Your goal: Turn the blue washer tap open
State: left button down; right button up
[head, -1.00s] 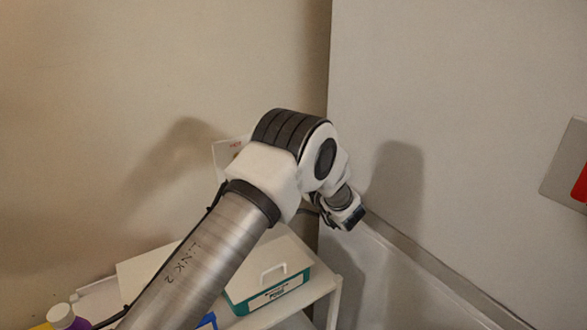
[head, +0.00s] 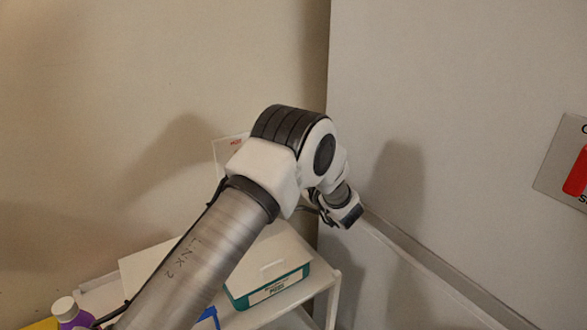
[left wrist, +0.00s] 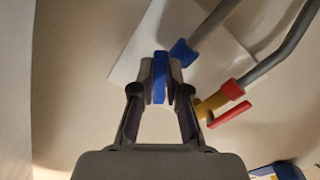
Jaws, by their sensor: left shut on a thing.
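The blue tap handle (left wrist: 159,80) is seen edge-on in the left wrist view, between the two fingertips of my left gripper (left wrist: 160,84). The gripper is shut on it. A blue collar (left wrist: 182,52) sits at the end of a grey hose just right of the fingertips. The tap body behind the handle is hidden by my fingers. In the head view my left arm reaches into the corner; its fingertips and the blue tap do not show there. My right gripper is in neither view.
A brass tap (left wrist: 209,105) with a red lever (left wrist: 231,114) and red hose collar (left wrist: 232,90) stands close to my right finger. A white shelf (head: 318,286) holds a white and teal box (head: 268,285). A purple bottle (head: 70,314) stands lower left. A grey panel (head: 460,130) fills the right.

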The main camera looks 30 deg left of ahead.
pick_arm(q)
jog(key=m, duration=0.2)
jog(key=s+m+p, duration=0.1)
jog(key=m, duration=0.1)
jog(key=s+m, duration=0.1)
jog(key=m, duration=0.1)
jog(key=shift+a+f+m+p, duration=0.3)
jog(key=shift+a+f+p, duration=0.05)
jog(key=shift+a+p, duration=0.05)
dwell(0.3)
jog(key=c, duration=1.2)
grip_release()
jog(key=shift+a+f, duration=0.1)
jog(key=shift+o, duration=0.2)
jog(key=shift+w+a, duration=0.1)
jog(key=v, duration=1.2)
